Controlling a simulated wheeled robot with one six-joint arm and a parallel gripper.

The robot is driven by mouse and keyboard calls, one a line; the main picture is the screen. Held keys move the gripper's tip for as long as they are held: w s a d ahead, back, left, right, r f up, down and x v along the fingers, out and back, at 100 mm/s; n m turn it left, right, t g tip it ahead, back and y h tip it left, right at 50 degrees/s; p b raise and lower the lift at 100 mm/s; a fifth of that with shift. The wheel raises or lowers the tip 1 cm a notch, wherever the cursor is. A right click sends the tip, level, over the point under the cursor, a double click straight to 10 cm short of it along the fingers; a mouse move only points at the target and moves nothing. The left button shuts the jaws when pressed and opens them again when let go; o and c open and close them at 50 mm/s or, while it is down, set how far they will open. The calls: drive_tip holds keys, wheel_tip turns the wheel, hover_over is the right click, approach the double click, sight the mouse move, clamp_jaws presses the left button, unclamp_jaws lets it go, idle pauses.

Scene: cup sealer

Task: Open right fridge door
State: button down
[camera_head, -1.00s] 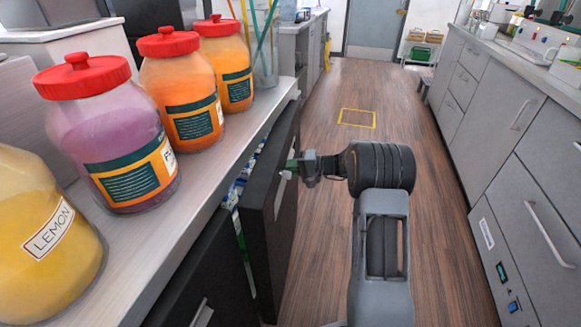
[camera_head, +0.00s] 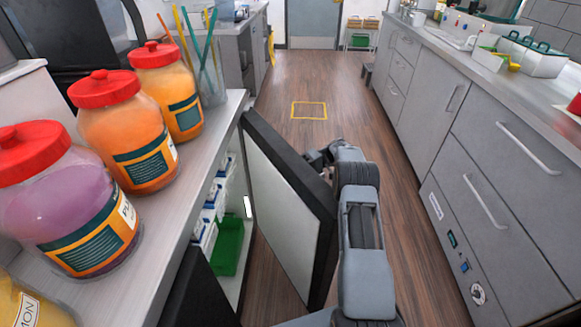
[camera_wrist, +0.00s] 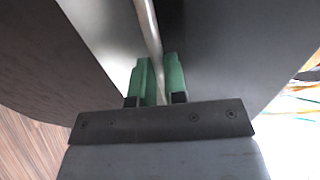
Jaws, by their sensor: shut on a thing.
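The right fridge door (camera_head: 290,215) is swung well out from the counter, with its white inner face and dark frame showing. My gripper (camera_wrist: 158,78) is on the outer side of the door. In the wrist view its green fingers are shut on the door handle (camera_wrist: 150,28), a thin metal bar running up between them. In the head view the handle is hidden and the fingertips are mostly hidden behind the door. The fridge interior (camera_head: 238,205) shows white-and-blue packs and a green bin (camera_head: 229,246).
The left fridge door (camera_head: 200,295) is a dark panel at the lower left. Jars with red lids (camera_head: 124,130) and a glass of straws (camera_head: 207,75) stand on the counter above. Grey cabinets (camera_head: 500,190) line the right side. Wooden floor lies clear ahead.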

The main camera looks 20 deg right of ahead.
drive_tip(key=shift+w+d+g+p, duration=0.15)
drive_tip(key=shift+d+g+p, duration=0.15)
drive_tip(key=shift+d+p, duration=0.35)
drive_tip(key=shift+a, duration=0.1)
drive_tip(key=c, duration=1.5)
unclamp_jaws()
drive_tip(key=shift+w+a, duration=0.1)
drive_tip(key=shift+a, duration=0.05)
drive_tip(key=shift+o, duration=0.2)
